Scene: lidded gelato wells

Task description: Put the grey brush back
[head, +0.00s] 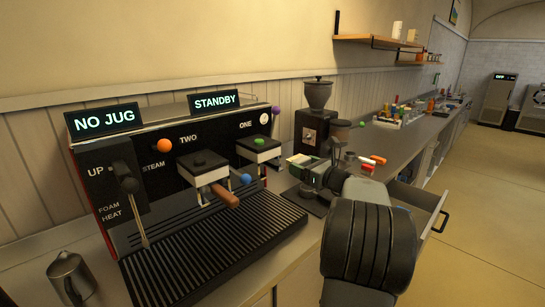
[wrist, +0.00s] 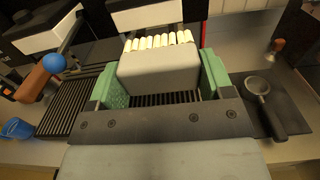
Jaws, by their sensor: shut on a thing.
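The grey brush (wrist: 158,72) is a grey block with a row of cream bristles along its far edge. My gripper (wrist: 160,90) has its green pads on both sides of the brush and is shut on it. In the wrist view the brush is above the slatted drip tray (wrist: 75,115), and I see no contact below it. In the head view my gripper (head: 312,168) is at the right end of the espresso machine (head: 180,170), in front of the grinder (head: 315,125). The brush is small there, and its resting place cannot be made out.
A brown-handled portafilter (head: 226,192) juts from the machine. A steel jug (head: 72,277) stands at front left. A blue cup (wrist: 18,129) and a dark-handled round tool (wrist: 262,95) lie either side in the wrist view. Red and orange items (head: 372,162) lie right; a drawer (head: 415,205) is open.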

